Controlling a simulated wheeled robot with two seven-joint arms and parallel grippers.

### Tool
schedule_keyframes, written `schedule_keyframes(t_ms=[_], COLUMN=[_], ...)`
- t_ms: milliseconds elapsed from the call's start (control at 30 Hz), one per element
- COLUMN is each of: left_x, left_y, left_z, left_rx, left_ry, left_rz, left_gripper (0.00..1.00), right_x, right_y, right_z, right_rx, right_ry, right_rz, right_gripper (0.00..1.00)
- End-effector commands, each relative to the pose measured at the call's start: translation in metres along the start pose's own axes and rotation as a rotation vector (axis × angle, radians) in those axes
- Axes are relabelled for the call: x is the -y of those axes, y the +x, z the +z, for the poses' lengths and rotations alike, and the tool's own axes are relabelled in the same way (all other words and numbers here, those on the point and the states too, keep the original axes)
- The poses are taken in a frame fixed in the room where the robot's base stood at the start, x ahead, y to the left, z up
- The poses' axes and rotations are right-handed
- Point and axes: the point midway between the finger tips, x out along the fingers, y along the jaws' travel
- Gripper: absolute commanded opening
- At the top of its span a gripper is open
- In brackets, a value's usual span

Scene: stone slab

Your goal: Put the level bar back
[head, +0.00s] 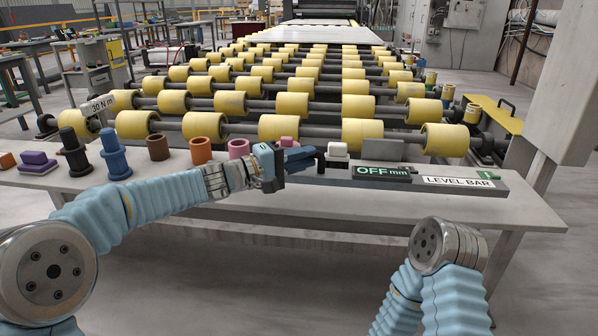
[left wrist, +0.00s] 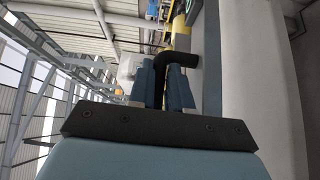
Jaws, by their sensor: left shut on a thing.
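A long dark bar (head: 340,181) lies along the front of the slab, with a display reading OFF mm (head: 382,171) and a white LEVEL BAR label (head: 458,181) toward its right end. My left gripper (head: 306,154) is at the bar's left part, shut on a black bent handle (head: 320,163). In the left wrist view the handle (left wrist: 178,58) rises between the two fingers (left wrist: 163,85) and bends to the right. The fingers hide its lower part. Whether the bar touches the slab along its whole length I cannot tell. My right gripper is out of view.
Yellow rollers (head: 365,105) fill the space behind the slab (head: 520,208). Several coloured pegs and rings, including a blue peg (head: 115,157) and an orange ring (head: 200,151), stand left of the bar. A white block (head: 337,150) and a grey block (head: 382,149) stand behind it.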

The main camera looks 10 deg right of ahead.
Motion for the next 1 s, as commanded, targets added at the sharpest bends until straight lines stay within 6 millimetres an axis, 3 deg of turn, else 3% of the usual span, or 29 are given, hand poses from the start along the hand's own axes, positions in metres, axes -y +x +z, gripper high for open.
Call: schedule_keyframes(t_ms=[300, 500, 900, 933, 1000], left_x=[0.026, 0.053, 0.057, 0.059, 0.058], left_y=[-0.003, -0.003, -0.003, -0.004, -0.004], left_z=[-0.022, -0.019, -0.019, -0.019, -0.019], left_rx=[0.000, 0.002, 0.002, 0.001, 0.001], left_ry=[-0.002, -0.001, 0.001, 0.001, 0.001], left_rz=[0.003, 0.004, 0.006, 0.002, 0.002], left_gripper=[0.00, 0.00, 0.00, 0.20, 0.31], right_x=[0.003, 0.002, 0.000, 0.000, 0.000], right_y=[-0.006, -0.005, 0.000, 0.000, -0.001], right_z=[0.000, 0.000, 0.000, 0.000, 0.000], right_rx=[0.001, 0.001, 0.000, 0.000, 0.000], right_ry=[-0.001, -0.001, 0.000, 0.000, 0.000], right_rz=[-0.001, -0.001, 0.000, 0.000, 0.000], right_gripper=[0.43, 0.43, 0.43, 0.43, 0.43])
